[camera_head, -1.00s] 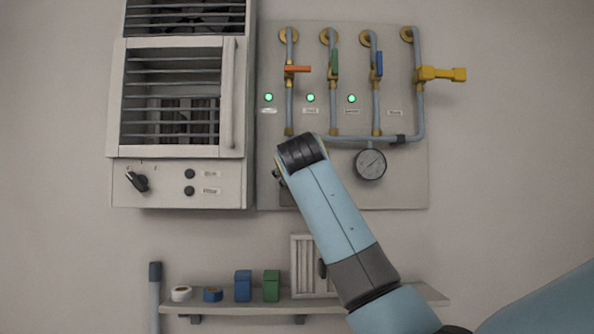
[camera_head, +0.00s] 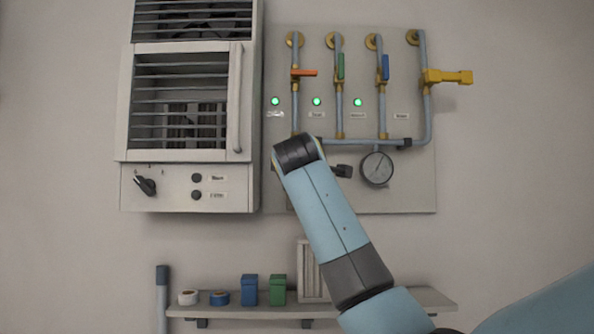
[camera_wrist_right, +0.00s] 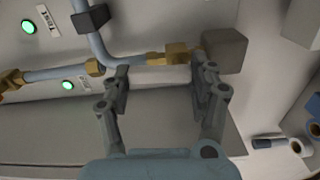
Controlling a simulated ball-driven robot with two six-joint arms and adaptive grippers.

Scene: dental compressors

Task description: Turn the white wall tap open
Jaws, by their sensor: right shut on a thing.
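In the right wrist view, a white bar-shaped handle (camera_wrist_right: 160,77), seemingly the white wall tap, lies between the two dark grey fingers of my right gripper (camera_wrist_right: 163,72). The fingers are at its two ends, and the gripper is shut on it. The handle runs roughly alongside a light blue pipe with brass fittings (camera_wrist_right: 176,53). In the head view my right arm's links hide the tap and most of the gripper. A dark piece, probably part of the gripper (camera_head: 342,171), shows right of the arm. My left gripper is in neither view.
The pipe panel (camera_head: 415,190) carries an orange tap (camera_head: 304,72), a green tap (camera_head: 340,66), a blue tap (camera_head: 385,66), a yellow tap (camera_head: 448,77) and a gauge (camera_head: 377,169). A white cabinet (camera_head: 188,182) stands left; a shelf (camera_head: 235,311) with small items is below.

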